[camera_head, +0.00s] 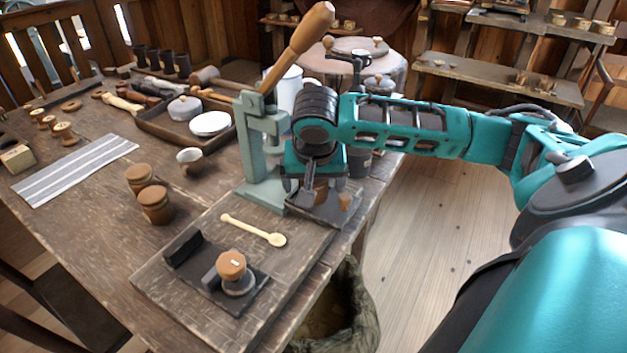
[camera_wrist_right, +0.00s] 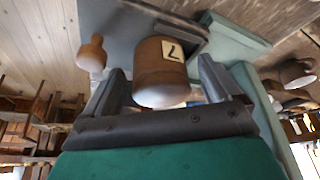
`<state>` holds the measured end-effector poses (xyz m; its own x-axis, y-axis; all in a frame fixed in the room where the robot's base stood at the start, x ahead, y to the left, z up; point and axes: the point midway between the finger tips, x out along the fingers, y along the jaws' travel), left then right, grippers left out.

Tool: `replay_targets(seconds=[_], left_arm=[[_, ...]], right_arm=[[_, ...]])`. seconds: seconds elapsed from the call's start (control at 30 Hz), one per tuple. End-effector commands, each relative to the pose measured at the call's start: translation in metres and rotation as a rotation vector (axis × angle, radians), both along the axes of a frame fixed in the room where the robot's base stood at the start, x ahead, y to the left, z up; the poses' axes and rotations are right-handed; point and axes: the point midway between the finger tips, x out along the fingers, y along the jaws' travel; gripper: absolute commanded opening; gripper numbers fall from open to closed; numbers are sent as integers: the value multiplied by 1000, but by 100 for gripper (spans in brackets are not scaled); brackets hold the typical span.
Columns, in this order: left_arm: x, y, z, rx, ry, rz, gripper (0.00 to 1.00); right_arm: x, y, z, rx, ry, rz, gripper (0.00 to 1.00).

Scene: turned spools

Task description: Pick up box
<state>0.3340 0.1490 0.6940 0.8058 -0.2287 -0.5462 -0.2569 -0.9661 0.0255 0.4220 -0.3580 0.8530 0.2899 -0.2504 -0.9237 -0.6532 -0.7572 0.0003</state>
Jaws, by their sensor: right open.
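A small round turned wooden box (camera_wrist_right: 160,60) with a pale label marked 7 shows in the right wrist view. It stands on a dark plate (camera_wrist_right: 115,25) at the foot of a green lever press. My right gripper (camera_wrist_right: 160,92) is open, with one finger on each side of the box; I cannot tell whether either finger touches it. In the head view, my right gripper (camera_head: 314,190) points down at the table's right edge and hides most of this box. My left gripper is not in view.
The green press (camera_head: 262,150) with its wooden lever stands close to the left of my right gripper. A small knobbed wooden piece (camera_head: 345,201) is close on the right.

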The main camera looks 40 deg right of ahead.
Motion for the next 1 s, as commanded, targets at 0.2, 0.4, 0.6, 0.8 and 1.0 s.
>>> replay_targets(seconds=[0.2,0.4,0.6,0.8,1.0], left_arm=[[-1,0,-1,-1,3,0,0],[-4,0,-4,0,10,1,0],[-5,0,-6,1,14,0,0],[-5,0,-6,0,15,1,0],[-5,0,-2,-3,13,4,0]], right_arm=[[0,0,0,0,0,0,72],[0,0,0,0,0,0,53],[0,0,0,0,0,0,34],[0,0,1,1,-1,0,28],[0,0,9,0,-2,-1,28]])
